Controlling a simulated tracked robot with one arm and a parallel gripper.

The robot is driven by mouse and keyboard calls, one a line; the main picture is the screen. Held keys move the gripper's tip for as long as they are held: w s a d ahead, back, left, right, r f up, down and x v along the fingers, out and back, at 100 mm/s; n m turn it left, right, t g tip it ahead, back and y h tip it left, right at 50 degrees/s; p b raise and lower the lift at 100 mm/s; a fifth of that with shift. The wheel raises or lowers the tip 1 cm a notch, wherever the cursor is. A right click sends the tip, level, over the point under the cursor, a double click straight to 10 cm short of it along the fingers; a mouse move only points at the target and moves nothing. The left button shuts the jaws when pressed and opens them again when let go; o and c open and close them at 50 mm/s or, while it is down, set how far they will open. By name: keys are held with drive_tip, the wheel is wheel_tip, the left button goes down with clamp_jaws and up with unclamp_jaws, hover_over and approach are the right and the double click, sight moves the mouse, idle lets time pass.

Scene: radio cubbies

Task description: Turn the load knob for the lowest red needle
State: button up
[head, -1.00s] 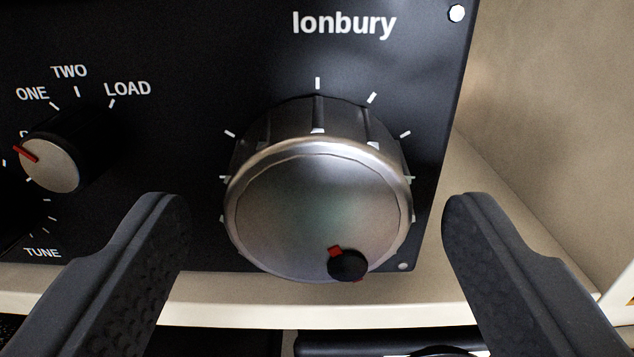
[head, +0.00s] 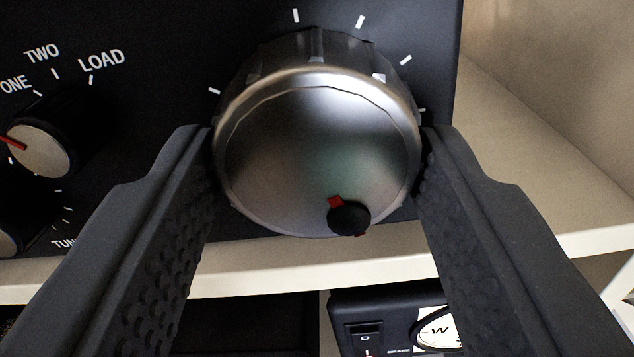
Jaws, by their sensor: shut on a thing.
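The large silver-faced knob (head: 315,140) is on the black radio panel (head: 140,25), with white tick marks around it. A small black stub with a red mark (head: 349,217) is low on its face, right of centre. My gripper (head: 318,150) is shut on this knob, one finger on each side. A smaller knob (head: 42,150) with a red pointer is at the left, its pointer aimed left. The labels ONE, TWO and LOAD are above it. The needle of a meter is not clearly visible.
A cream shelf edge (head: 290,272) runs below the panel. In the cubby below are a rocker switch (head: 364,338) and a partly hidden white meter (head: 437,330). A cream side wall (head: 560,90) stands to the right, with free room between it and the panel.

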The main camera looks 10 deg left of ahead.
drive_tip(key=m+b, duration=0.1)
drive_tip(key=m, duration=0.2)
drive_tip(key=o, duration=1)
drive_tip(key=shift+c, duration=0.2)
drive_tip(key=shift+s, duration=0.1)
drive_tip(key=s+b, duration=0.2)
drive_tip(key=s, duration=1.1)
drive_tip(key=shift+s, duration=0.3)
